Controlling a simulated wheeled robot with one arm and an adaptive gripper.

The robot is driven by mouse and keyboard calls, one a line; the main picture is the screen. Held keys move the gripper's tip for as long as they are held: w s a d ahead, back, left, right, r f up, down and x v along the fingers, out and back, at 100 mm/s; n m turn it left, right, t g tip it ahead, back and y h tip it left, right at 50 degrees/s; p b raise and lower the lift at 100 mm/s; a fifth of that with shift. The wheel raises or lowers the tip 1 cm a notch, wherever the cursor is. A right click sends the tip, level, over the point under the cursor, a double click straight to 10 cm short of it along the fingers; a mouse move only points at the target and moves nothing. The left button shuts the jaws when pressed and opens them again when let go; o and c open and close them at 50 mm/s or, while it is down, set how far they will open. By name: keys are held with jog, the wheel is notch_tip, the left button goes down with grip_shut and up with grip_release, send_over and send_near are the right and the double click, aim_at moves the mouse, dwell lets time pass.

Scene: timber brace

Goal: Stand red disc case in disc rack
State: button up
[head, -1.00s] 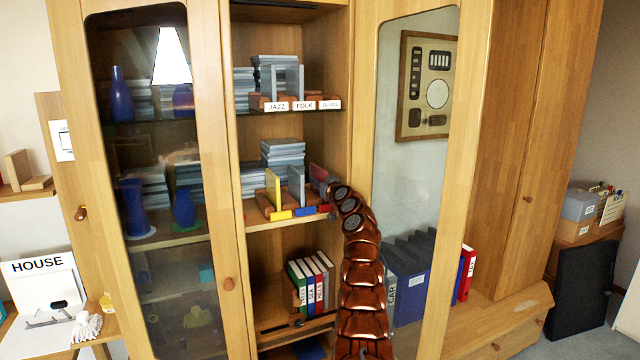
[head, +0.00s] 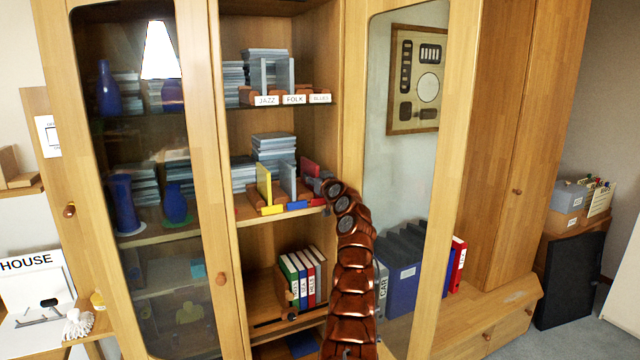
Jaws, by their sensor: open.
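The red disc case (head: 310,167) stands upright, slightly slanted in the picture, at the right end of the disc rack (head: 258,209) on the middle open shelf. The rack's front has yellow, blue and red labels, and the case is above the red label (head: 318,202). Its lower part is hidden by my gripper (head: 314,184), which is open close beside it. The fingertips are small and partly hidden, so I cannot tell whether they touch the case. A yellow case (head: 264,185) and a grey divider or case (head: 288,180) stand to its left in the rack.
Stacks of grey cases (head: 273,147) stand behind the rack. The shelf above holds a rack labelled JAZZ, FOLK and a third word (head: 293,99). Binders (head: 302,280) stand below. The cabinet's right glass door (head: 408,190) is close beside my arm.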

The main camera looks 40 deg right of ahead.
jog(key=shift+s+a, duration=0.25)
jog(key=shift+a, duration=0.05)
jog(key=shift+s, duration=0.55)
jog(key=shift+v, duration=2.05)
jog(key=shift+w+a, duration=0.1)
jog(key=shift+a, duration=0.1)
